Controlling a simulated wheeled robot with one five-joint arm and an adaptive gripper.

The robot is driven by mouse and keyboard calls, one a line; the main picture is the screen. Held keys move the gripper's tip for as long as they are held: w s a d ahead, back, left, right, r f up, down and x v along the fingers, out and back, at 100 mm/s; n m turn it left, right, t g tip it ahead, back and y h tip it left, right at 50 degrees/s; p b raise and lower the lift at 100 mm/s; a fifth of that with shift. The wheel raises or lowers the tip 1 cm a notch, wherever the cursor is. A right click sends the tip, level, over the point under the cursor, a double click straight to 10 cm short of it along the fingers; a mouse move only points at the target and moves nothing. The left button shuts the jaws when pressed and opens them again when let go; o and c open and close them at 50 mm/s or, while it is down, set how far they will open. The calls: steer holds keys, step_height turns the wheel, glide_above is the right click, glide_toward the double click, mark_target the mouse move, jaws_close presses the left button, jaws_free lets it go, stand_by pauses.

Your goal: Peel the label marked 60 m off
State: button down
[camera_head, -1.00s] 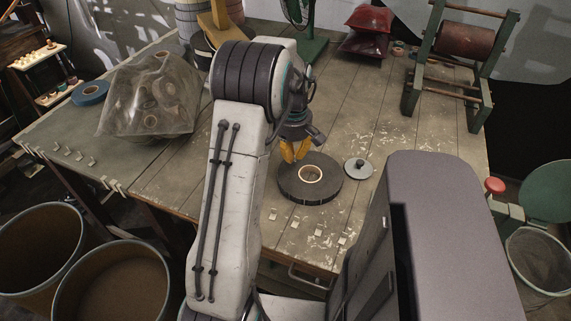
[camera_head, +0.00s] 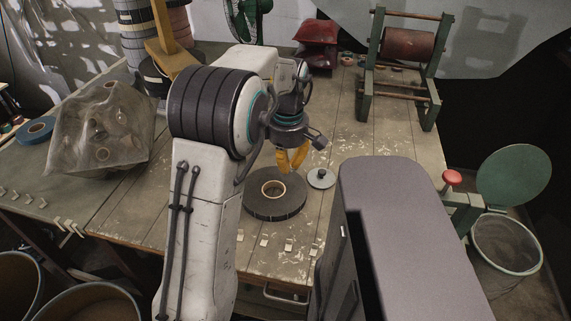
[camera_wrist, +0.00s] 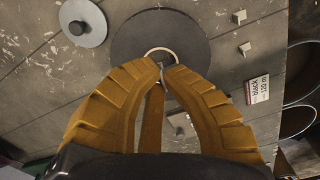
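A dark tape roll with a pale core (camera_head: 273,206) lies flat on the table. It also shows in the wrist view (camera_wrist: 200,35). A small white label with a red edge and black print (camera_wrist: 257,89) is right of the roll in the wrist view. I read "black" and an "m" on it, but not the number surely. My gripper (camera_head: 290,169) has yellow fingers pointing down over the back of the roll. In the wrist view its fingertips (camera_wrist: 161,68) almost meet in front of the core, with no label visible between them.
A grey knobbed disc (camera_head: 321,178) lies right of the roll. Several small pale tabs (camera_head: 264,243) line the table's front edge. A clear bag (camera_head: 100,130) sits at the left and a green stand with a roller (camera_head: 408,45) at the back. A mesh bin (camera_head: 507,243) is at the right.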

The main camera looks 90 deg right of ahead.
steer(key=shift+r+p, duration=1.7)
steer(key=shift+r, duration=0.1)
